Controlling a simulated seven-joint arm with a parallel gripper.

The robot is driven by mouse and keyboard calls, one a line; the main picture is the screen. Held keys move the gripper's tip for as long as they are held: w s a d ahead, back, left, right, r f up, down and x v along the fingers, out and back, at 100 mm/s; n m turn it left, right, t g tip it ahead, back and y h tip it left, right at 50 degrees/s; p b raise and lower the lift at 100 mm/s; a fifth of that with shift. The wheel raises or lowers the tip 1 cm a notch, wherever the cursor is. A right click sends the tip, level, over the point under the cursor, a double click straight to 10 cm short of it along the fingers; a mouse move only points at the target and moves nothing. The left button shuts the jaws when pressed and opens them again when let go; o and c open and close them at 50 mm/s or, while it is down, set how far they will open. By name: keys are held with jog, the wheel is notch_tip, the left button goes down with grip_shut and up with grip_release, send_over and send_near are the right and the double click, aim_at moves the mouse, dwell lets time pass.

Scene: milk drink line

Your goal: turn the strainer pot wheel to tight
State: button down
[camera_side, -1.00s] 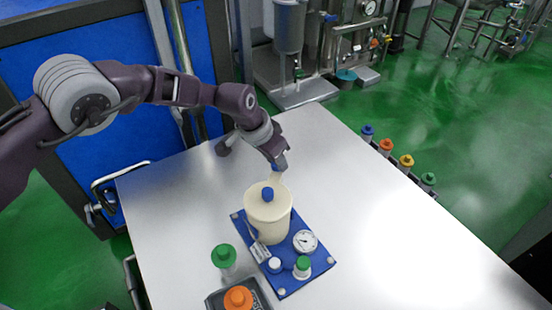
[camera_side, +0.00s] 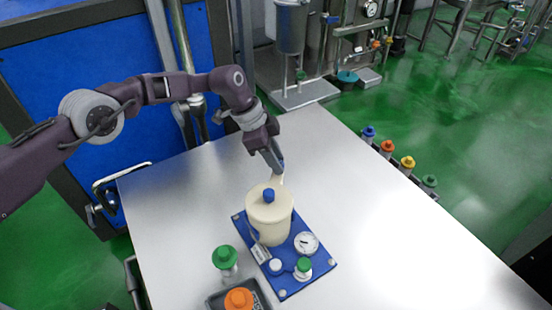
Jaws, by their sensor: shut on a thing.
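The strainer pot (camera_side: 269,220) is a cream cylinder with a lid and a blue knob (camera_side: 268,195) on top. It stands upright on a blue base plate (camera_side: 294,285). My gripper (camera_side: 281,175) points down at the far right edge of the lid, behind the blue knob and apart from it. It is shut on a small pale part (camera_side: 283,182) there. The fingers hide most of this part, and I cannot tell whether it is the pot's wheel. No tight mark is readable.
A round gauge (camera_side: 306,243), a white cap (camera_side: 275,265) and a green-capped fitting (camera_side: 304,268) share the plate. Several capped bottles line the right edge. The table's right side is clear.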

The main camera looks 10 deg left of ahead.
jog(key=shift+f+m, duration=0.1)
jog(key=shift+m, duration=0.3)
dwell(0.3)
jog(key=c, duration=1.1)
grip_release()
jog(key=v, duration=0.7)
jog(key=shift+w+a, duration=0.1)
jog(key=shift+w, duration=0.05)
